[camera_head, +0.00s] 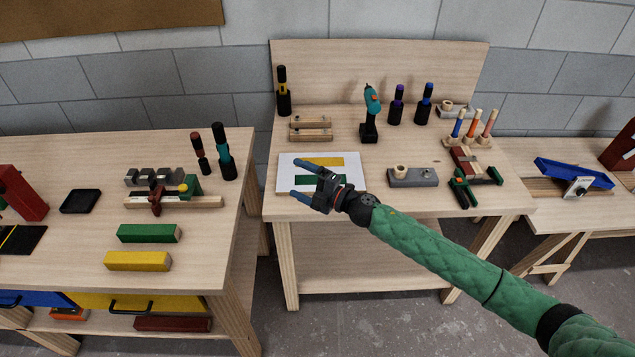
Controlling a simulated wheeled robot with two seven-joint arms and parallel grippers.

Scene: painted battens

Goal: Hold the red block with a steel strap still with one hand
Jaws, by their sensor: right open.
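A dark red block (465,167) with what looks like a pale metal strap across it lies at the right part of the middle bench. It is small in the head view, so the strap's details are hard to tell. My right gripper (297,180) is open, with nothing between its blue-tipped fingers. It is over the left part of the same bench, above a white sheet (285,172), well to the left of the red block. My left gripper is not in view.
A teal drill (371,112) stands farther back.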

